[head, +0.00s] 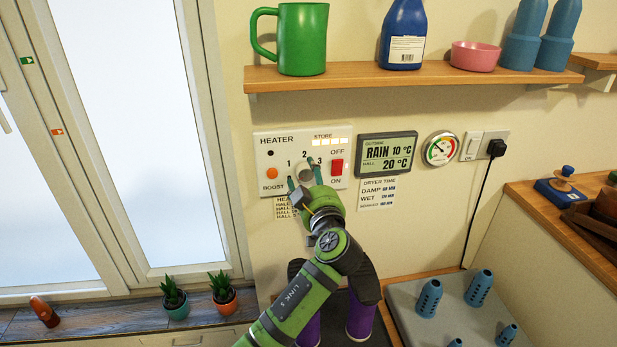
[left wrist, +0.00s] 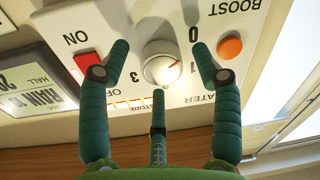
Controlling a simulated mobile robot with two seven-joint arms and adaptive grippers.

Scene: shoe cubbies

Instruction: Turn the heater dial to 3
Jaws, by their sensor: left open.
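The heater panel (head: 275,143) is a white plate on the wall with a row of lit squares, labels 1, 2 and 3, and a red ON/OFF switch (head: 337,167). The round pale dial (head: 306,173) sits at its middle; the left wrist view shows it upside down (left wrist: 158,73). A red mark on the dial's edge appears to point near 1, though the exact setting is hard to read. My left gripper (head: 304,175) is open in front of the panel, its green fingers (left wrist: 160,60) spread on either side of the dial, seemingly not touching it. My right gripper is not visible.
An orange button (left wrist: 230,47) is close to one finger; the red switch is beside another. A weather display (head: 387,151) and round gauge (head: 440,149) are to the right. A wooden shelf (head: 420,76) is above. Purple objects (head: 361,318) stand below my arm.

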